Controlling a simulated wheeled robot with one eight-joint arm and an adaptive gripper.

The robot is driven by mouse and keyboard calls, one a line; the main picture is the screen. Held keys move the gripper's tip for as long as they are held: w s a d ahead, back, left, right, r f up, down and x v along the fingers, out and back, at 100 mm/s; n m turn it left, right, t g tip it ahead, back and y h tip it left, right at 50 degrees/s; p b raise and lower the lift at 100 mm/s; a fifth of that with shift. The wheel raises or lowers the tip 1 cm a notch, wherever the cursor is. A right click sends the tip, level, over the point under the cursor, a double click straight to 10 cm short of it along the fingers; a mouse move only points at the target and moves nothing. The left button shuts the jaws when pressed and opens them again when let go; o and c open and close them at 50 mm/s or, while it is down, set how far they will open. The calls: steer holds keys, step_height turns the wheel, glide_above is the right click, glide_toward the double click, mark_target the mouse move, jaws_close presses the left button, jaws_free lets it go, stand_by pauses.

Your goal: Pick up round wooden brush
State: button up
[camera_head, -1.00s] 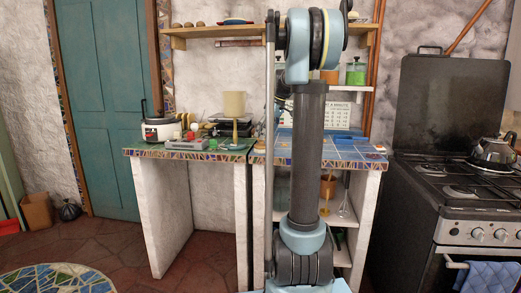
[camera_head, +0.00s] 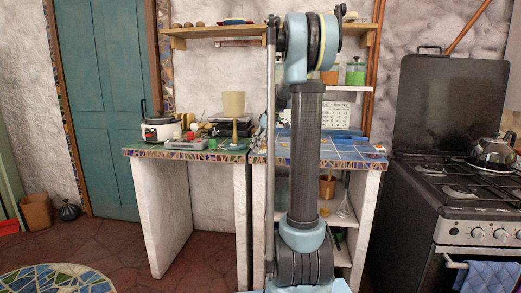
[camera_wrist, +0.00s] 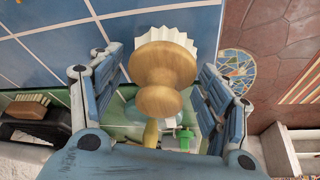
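The round wooden brush shows in the wrist view as a pale round wooden head (camera_wrist: 170,60) with a smaller knob towards the camera and white bristles fanning out behind it. My gripper (camera_wrist: 162,62) is around it, one blue finger on each side. In the head view my arm hides the gripper and the brush.
The blue-tiled counter (camera_head: 345,150) lies behind my arm. To its left, the other counter carries a white cooker (camera_head: 160,130), a beige lamp (camera_head: 234,104) and small items. The stove (camera_head: 455,195) stands at right. A wooden-backed brush (camera_wrist: 28,106) and a green object (camera_wrist: 184,138) show in the wrist view.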

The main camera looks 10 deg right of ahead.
steer(key=c, duration=0.7)
step_height(320, 180, up, 10)
steer(key=shift+r, duration=0.1)
steer(key=o, duration=0.4)
steer(key=shift+c, duration=0.7)
step_height(320, 180, up, 7)
stand_by(0.4)
